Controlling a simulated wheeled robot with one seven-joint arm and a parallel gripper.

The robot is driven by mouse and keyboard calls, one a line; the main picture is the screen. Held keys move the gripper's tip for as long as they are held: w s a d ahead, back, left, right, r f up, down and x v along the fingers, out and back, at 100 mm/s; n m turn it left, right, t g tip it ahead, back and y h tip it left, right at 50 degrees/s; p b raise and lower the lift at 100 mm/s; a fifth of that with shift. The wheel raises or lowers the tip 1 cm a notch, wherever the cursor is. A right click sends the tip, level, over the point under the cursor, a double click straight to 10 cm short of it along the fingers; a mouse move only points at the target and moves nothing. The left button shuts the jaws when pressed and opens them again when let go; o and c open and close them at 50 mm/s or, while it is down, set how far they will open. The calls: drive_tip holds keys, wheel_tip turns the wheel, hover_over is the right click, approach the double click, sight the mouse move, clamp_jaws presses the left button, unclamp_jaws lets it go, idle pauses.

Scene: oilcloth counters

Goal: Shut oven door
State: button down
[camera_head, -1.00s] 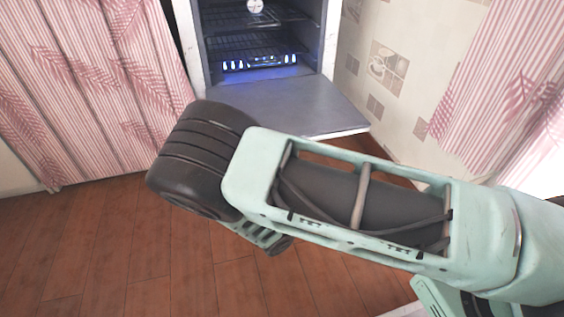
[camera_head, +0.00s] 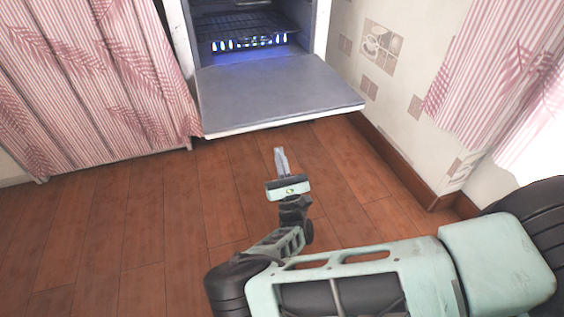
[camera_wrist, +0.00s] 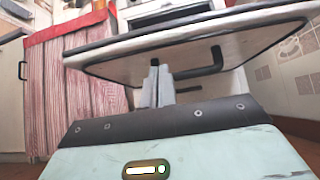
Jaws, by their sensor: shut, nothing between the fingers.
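The oven (camera_head: 320,35) stands at the top of the head view, with blue light and racks inside. Its door (camera_head: 275,92) is folded down, lying about flat, with its inner face up. My gripper (camera_head: 280,152) is shut and empty, in front of and lower than the door's front edge. In the wrist view the underside of the door (camera_wrist: 185,52) spans the upper part, with a dark bar handle (camera_wrist: 205,66) on it. The fingertips (camera_wrist: 157,82) point up towards that outer face, near the handle. I cannot tell whether they touch it.
Pink striped curtains (camera_head: 80,80) hang left of the oven, and another (camera_head: 495,75) hangs at the right. A tiled-pattern wall (camera_head: 385,70) is close on the door's right. The wooden floor (camera_head: 150,230) is clear at the left and front.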

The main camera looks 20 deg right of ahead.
drive_tip(key=x, duration=0.6)
drive_tip(key=shift+r, duration=0.1)
